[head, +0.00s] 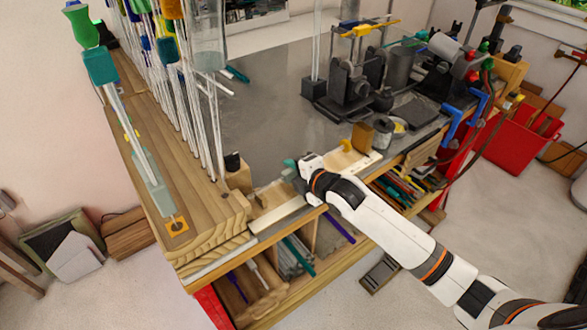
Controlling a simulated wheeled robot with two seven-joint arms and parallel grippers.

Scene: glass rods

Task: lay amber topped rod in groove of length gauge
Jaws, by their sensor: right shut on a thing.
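The length gauge (279,216) appears to be the pale wooden strip along the front edge of the grey bench. My right gripper (298,171) is over the middle of this strip, at the end of my white arm from the lower right. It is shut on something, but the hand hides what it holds. A small teal piece (290,163) shows beside the fingers; I cannot tell what it belongs to. I cannot pick out the amber topped rod for certain, nor see whether anything lies in the groove. My left gripper is not in view.
Several glass rods with coloured tops (172,8) stand upright along the wooden ledge (205,215) at the left. An amber-brown block (362,137) stands near the strip's right end. Dark apparatus (350,88) stands behind. The bench middle (265,110) is mostly clear.

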